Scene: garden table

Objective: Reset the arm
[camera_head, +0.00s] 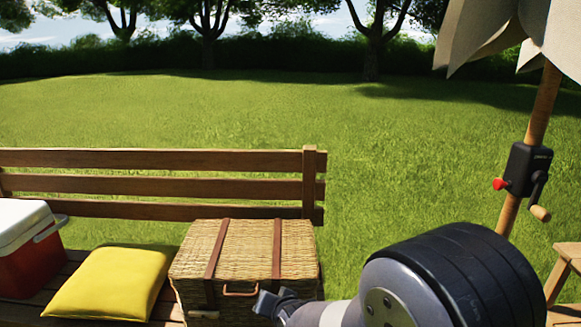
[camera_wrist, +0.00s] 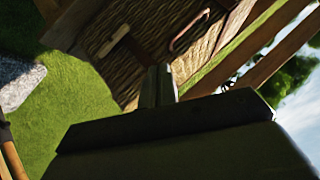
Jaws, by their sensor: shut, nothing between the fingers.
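My gripper (camera_head: 268,303) shows at the bottom of the head view, in front of the lower right part of a wicker basket (camera_head: 248,252). In the wrist view my gripper's fingers (camera_wrist: 158,86) are together with nothing between them. The wicker basket fills the upper middle of the wrist view (camera_wrist: 160,50), tilted by the camera's angle, with its handle and a peg-like fastener showing. The basket's lid is closed, with two brown straps across it. I cannot tell the exact gap between the fingers and the basket.
The basket stands on a wooden bench (camera_head: 180,185) beside a yellow cushion (camera_head: 112,282) and a red and white cooler (camera_head: 25,250). A parasol pole (camera_head: 541,105) with a crank (camera_head: 527,170) rises at the right, near a wooden stool (camera_head: 568,255). Grass lies open behind the bench.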

